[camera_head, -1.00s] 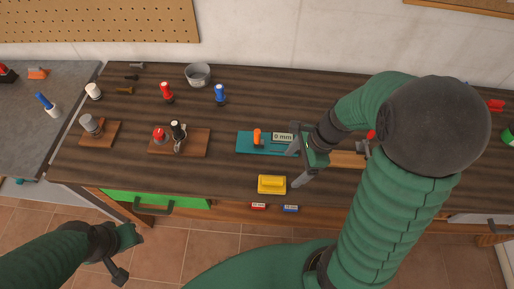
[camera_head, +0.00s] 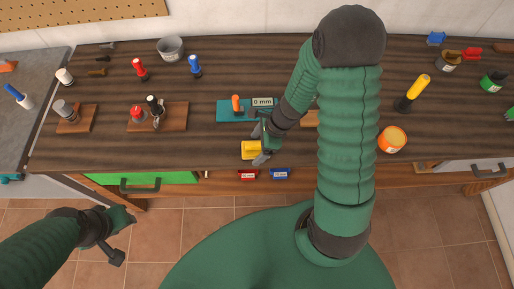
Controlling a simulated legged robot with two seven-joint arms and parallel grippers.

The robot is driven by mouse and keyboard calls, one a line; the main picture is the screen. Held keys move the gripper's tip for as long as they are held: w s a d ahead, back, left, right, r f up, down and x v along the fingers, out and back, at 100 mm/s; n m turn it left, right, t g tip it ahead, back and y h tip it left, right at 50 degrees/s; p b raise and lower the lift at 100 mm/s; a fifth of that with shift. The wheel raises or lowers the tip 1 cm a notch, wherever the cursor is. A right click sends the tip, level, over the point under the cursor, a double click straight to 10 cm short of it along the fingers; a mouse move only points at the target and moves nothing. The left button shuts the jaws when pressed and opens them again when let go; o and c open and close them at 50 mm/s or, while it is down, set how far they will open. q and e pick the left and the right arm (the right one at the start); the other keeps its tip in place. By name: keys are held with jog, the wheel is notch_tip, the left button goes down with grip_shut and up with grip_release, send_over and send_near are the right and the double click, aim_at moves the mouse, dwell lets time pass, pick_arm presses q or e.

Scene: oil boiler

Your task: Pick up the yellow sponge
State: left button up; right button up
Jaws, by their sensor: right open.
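The yellow sponge (camera_head: 249,150) lies on the front edge area of the dark wooden worktop, just below the teal block. My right gripper (camera_head: 259,149) is at the sponge's right end, with its grey fingers apart. One finger shows at the sponge's lower right and partly covers it. I cannot tell whether the fingers touch it. My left gripper (camera_head: 121,239) hangs over the tiled floor at the lower left, far from the sponge and empty. Its finger opening is not clear.
A teal block (camera_head: 230,111) with an orange handle and a "0 mm" sign (camera_head: 263,102) stand just behind the sponge. Red (camera_head: 247,175) and blue (camera_head: 280,174) labels sit below the front edge. Worktop left of the sponge is clear.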

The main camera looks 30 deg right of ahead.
jog(key=shift+a, duration=0.35)
jog(key=shift+w+a+f, duration=0.1)
jog(key=shift+w+f, duration=0.05)
jog(key=shift+w, duration=0.15)
jog(key=c, duration=0.4)
jog(key=shift+s+d, duration=0.15)
jog(key=shift+d, duration=0.2)
jog(key=c, duration=1.1)
jog(key=shift+a, duration=0.1)
